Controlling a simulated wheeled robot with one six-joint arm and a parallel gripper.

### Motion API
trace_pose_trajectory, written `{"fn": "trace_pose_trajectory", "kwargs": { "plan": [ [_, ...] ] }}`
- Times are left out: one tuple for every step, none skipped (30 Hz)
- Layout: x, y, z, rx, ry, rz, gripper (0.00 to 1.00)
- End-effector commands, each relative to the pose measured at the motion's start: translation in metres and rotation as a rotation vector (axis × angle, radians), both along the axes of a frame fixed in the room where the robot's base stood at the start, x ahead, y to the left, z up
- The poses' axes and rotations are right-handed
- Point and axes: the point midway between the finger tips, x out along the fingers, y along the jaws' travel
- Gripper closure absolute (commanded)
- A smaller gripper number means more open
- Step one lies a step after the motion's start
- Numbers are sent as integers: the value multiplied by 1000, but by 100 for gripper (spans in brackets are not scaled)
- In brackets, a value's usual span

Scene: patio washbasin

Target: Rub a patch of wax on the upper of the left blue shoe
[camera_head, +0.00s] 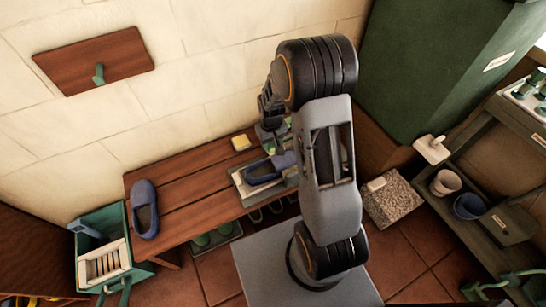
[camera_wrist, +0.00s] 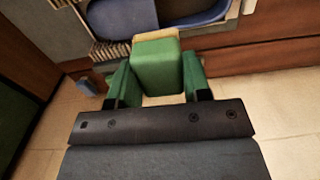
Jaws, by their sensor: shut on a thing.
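One blue shoe (camera_head: 146,212) stands on the left end of the wooden bench. A second blue shoe (camera_head: 264,172) is in a pale shallow tray (camera_head: 240,184) near the bench's right end. Which is the left-foot shoe I cannot tell. My gripper (camera_wrist: 158,84) is shut on a green block (camera_wrist: 156,70) with a tan layer along its far edge. In the head view my arm hides part of the tray, and the held block is hard to make out.
A green crate (camera_head: 110,222) stands at the left end. A brown board (camera_head: 95,62) hangs on the wall. A shelf (camera_head: 490,215) with pots is at right. The bench's middle (camera_head: 195,190) is clear.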

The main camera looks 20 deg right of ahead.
Motion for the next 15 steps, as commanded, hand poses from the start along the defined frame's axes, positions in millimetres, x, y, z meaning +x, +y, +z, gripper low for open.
{"fn": "trace_pose_trajectory", "kwargs": {
  "plan": [
    [1,-2,-16,0,-2,3,75],
    [1,-3,-18,0,-2,7,75],
    [1,-4,-21,0,-2,10,75],
    [2,-5,-22,0,-2,11,75],
    [2,-6,-24,0,-2,13,75],
    [2,-6,-25,0,-1,15,75],
    [2,-6,-26,0,-1,17,75],
    [2,-6,-27,0,0,19,75],
    [2,-7,-28,0,0,20,75],
    [2,-7,-29,0,0,20,75],
    [2,-7,-30,0,1,21,75],
    [2,-7,-32,0,1,21,75],
    [2,-7,-34,0,1,21,75],
    [2,-7,-36,0,1,21,75],
    [2,-7,-39,0,1,21,75]
  ]
}}
